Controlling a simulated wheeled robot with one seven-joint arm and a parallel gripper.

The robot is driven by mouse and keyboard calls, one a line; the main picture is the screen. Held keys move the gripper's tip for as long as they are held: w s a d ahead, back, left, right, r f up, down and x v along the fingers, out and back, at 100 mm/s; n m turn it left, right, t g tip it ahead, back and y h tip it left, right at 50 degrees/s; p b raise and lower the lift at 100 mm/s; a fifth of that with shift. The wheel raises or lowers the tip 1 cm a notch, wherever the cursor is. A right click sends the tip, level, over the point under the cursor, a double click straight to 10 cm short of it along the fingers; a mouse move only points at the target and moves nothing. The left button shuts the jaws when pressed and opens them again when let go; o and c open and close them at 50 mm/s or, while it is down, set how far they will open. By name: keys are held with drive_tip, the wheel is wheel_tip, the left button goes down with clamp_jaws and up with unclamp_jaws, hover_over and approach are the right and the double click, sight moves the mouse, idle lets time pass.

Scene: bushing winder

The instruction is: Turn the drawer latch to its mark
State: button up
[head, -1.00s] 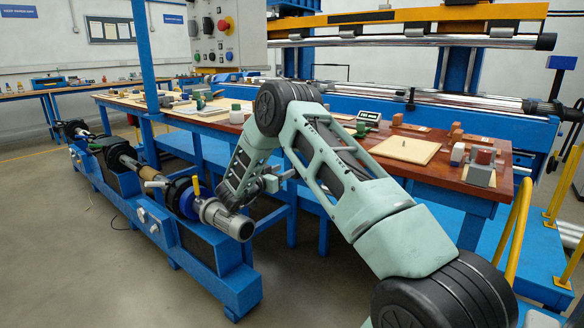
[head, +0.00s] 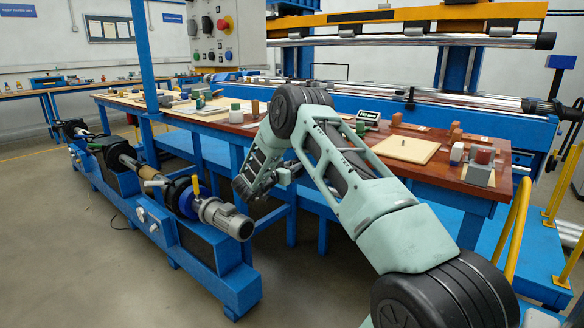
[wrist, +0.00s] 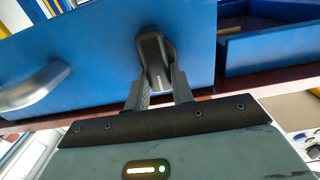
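The drawer latch (wrist: 152,48) is a dark, rounded knob with a pale line near its lower end, on a blue drawer front (wrist: 90,58) in the wrist view. My gripper (wrist: 158,88) has its two fingers close together, one on each side of the latch's lower end. They appear to be shut on it, with no clear gap. I cannot make out a target mark on the drawer front. In the head view my gripper (head: 292,172) is small and near the bench edge; the latch cannot be made out there.
A curved metal handle (wrist: 35,88) sits left of the latch. An open blue compartment (wrist: 268,45) is at the right. In the head view the wooden bench top (head: 440,170) holds boards and small items. The blue winder with a grey motor (head: 226,219) stands to the left.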

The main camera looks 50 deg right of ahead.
drive_tip(key=shift+m+b, duration=0.3)
drive_tip(key=shift+b, duration=0.05)
drive_tip(key=m+b, duration=0.4)
drive_tip(key=s+f+m+b, duration=0.1)
drive_tip(key=m+b, duration=0.8)
drive_tip(key=b, duration=0.1)
drive_tip(key=shift+s+f+m, duration=0.3)
drive_tip(key=shift+s+f, duration=0.05)
drive_tip(key=shift+f, duration=0.05)
drive_tip(key=m+b, duration=0.3)
drive_tip(key=b, duration=0.1)
drive_tip(key=shift+d+f, duration=0.1)
drive_tip(key=shift+m, duration=0.5)
drive_tip(key=o, duration=1)
